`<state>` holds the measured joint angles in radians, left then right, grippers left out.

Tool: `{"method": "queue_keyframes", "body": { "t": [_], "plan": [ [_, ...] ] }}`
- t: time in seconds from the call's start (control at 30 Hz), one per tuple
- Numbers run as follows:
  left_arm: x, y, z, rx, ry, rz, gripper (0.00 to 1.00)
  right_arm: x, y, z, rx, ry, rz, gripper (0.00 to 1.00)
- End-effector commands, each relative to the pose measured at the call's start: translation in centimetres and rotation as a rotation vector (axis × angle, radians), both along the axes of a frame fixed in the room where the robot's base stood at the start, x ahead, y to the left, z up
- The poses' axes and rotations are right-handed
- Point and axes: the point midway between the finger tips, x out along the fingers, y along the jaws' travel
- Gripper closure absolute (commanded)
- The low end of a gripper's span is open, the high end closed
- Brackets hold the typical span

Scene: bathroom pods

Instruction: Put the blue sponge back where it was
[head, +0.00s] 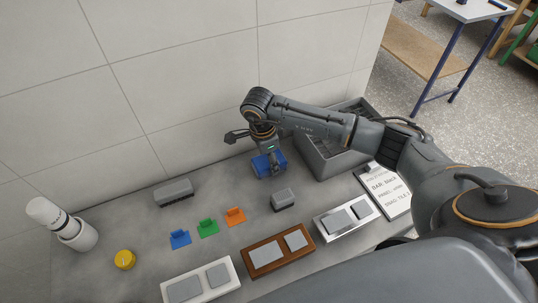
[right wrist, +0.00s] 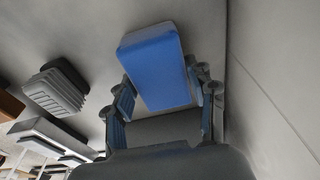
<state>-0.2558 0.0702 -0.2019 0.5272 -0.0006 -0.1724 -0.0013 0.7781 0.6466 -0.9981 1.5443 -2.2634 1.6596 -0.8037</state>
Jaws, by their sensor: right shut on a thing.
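The blue sponge (head: 268,165) is at the back of the grey counter (head: 130,210), close to the tiled wall and left of the grey crate. My right gripper (head: 268,151) points down over it and is shut on it. My left gripper is not in view.
A grey crate (head: 325,166) and a clipboard (head: 384,190) are to the right. A grey ribbed block (head: 283,199), another grey block (head: 174,192), and blue, green and orange (head: 235,217) pieces stand nearby. Panels line the front.

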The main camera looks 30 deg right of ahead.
Motion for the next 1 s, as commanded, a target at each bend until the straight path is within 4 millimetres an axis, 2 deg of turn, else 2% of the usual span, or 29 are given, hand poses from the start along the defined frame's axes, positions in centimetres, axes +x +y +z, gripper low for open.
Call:
{"method": "queue_keyframes", "body": {
  "t": [0.17,0.2,0.3,0.6,0.73,0.87,1.0],
  "plan": [
    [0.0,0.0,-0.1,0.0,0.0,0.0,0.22,0.0,0.0,0.0,0.0,-0.001,0.0,0.7],
    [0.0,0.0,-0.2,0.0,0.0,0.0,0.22,0.0,0.0,-0.1,0.0,0.0,0.0,0.42],
    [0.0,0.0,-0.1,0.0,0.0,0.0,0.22,0.0,0.0,0.0,0.0,0.0,0.0,0.22],
    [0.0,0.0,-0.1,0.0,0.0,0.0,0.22,0.0,0.0,0.0,0.0,0.0,0.0,0.22],
    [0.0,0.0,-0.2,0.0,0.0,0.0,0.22,0.1,0.1,0.6,0.001,-0.002,0.0,0.22],
    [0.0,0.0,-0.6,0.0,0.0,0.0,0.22,0.2,0.3,2.6,0.001,-0.006,0.001,0.22],
    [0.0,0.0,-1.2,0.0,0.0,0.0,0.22,0.2,0.7,5.6,0.002,-0.007,0.001,0.22]
  ]
}}
